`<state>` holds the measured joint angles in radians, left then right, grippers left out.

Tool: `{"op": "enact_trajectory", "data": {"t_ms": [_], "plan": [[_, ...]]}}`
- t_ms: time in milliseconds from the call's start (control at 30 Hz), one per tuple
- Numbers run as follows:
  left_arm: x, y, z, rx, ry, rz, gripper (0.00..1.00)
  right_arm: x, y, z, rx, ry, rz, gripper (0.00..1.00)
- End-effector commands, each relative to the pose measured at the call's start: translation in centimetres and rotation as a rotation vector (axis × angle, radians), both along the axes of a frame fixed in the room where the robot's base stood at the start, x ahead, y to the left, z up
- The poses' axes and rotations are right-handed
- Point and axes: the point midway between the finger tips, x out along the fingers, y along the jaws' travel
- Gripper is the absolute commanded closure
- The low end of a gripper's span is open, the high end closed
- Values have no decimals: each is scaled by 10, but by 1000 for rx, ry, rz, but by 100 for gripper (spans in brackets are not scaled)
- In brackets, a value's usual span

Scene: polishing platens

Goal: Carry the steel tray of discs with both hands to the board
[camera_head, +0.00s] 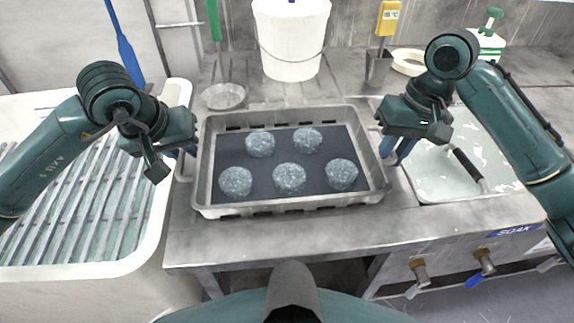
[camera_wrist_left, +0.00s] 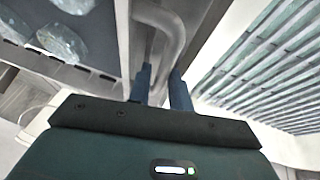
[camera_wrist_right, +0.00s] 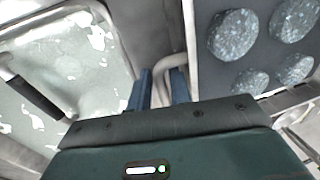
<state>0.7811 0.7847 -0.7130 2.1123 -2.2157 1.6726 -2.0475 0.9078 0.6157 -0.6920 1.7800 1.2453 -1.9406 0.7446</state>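The grey steel tray (camera_head: 203,170) rests level on the metal counter. It has a dark lining and several speckled grey-blue discs (camera_head: 289,177) in two rows. My left gripper (camera_head: 178,152) is at the tray's left end. In the left wrist view its blue fingers (camera_wrist_left: 162,88) sit close on both sides of the bent left handle (camera_wrist_left: 165,22). My right gripper (camera_head: 396,149) is at the tray's right end. In the right wrist view its fingers (camera_wrist_right: 161,88) close around the right handle (camera_wrist_right: 172,62). Which surface is the board is not clear.
A ribbed draining surface in a white basin (camera_head: 150,225) lies at the left. A soak basin (camera_head: 460,195) with milky liquid lies at the right. A white bucket (camera_head: 290,45), a small round dish (camera_head: 224,96) and a yellow-handled tool (camera_head: 388,18) stand behind the tray.

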Motion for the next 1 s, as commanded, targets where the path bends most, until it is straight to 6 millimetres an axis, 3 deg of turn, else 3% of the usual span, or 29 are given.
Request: {"op": "enact_trajectory", "data": {"t_ms": [133,467,1000], "plan": [[0,0,0,-1,1,-1,68,0,0,0,1,0,1,68],[-2,0,7,-2,-3,-2,68,0,1,1,2,0,2,68],[-42,13,97,-2,-4,-2,68,0,1,0,2,0,2,68]]}}
